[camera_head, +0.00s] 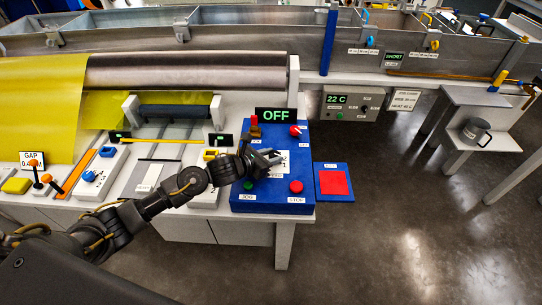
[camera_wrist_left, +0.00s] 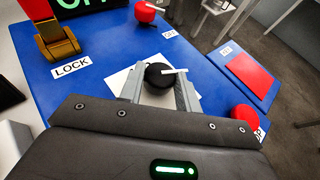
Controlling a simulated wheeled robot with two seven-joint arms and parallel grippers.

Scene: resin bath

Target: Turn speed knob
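The speed knob (camera_wrist_left: 159,76) is a round black knob with a white pointer on the blue control panel (camera_head: 241,204). The pointer points to the right in the left wrist view. My left gripper (camera_head: 268,157) is over the middle of the panel and hides the knob in the head view. In the left wrist view its grey fingers (camera_wrist_left: 161,84) lie on either side of the knob, and both appear to touch it. A white label plate lies under the knob. A black display reading OFF (camera_head: 276,115) stands at the panel's back edge. My right gripper is not in view.
A brass lock lever with a red top (camera_wrist_left: 54,38) stands on the panel near the LOCK label. A red button (camera_head: 296,187), a green button (camera_head: 249,185) and a red knob (camera_head: 295,131) are close by. A red pad on a blue plate (camera_head: 333,183) lies to the right.

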